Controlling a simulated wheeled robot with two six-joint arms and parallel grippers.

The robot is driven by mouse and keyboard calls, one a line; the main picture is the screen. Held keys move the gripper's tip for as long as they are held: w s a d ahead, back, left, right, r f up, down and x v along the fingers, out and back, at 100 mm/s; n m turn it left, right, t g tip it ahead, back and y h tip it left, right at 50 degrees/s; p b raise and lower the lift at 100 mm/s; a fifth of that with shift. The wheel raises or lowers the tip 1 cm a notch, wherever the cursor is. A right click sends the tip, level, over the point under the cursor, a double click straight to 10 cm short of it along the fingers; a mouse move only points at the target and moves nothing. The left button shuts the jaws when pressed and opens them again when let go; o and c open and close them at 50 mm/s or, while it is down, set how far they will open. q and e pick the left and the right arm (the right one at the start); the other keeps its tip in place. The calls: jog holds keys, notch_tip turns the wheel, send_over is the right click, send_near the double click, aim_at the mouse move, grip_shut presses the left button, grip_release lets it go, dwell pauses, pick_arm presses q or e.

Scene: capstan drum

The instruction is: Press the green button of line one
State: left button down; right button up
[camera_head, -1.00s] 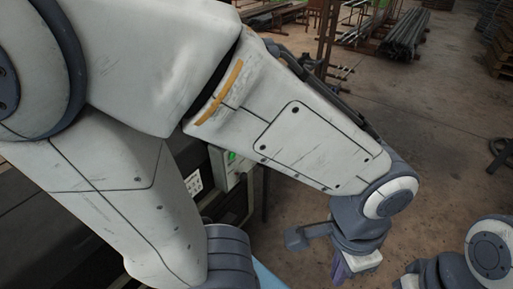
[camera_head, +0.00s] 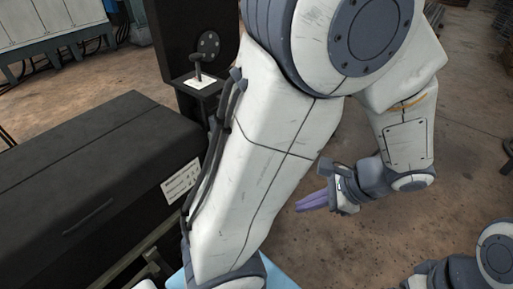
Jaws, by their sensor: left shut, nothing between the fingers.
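The green button of line one does not show in the camera_head view now; my left arm covers much of the middle of the picture. My left gripper (camera_head: 304,203) has purple fingers pointing left. It is shut and empty, to the right of my big white arm link, with the brown floor behind it. Part of my right arm shows at the lower right, but its gripper fingers cannot be seen.
A long black machine housing (camera_head: 85,185) fills the left side. A white printed label (camera_head: 181,182) is on its end. A black lever (camera_head: 197,68) stands on a small shelf behind it. A grey cabinet (camera_head: 52,30) is at the far left. Bare floor (camera_head: 300,255) lies below my left gripper.

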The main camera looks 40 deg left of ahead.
pick_arm(q)
jog(key=w+a+f+m+y+b, duration=0.3)
jog(key=w+a+f+y, duration=0.2)
jog(key=a, duration=0.4)
jog(key=w+a+f+m+y+b, duration=0.3)
jog(key=w+a+f+y, duration=0.3)
jog(key=a, duration=0.4)
jog(key=shift+w+a+f+m+t, duration=0.3)
jog(key=shift+w+f+m, duration=0.3)
jog(key=shift+w+f, duration=0.35)
jog(key=s+a, duration=0.1)
jog(key=a, duration=1.3)
jog(key=shift+s, duration=0.25)
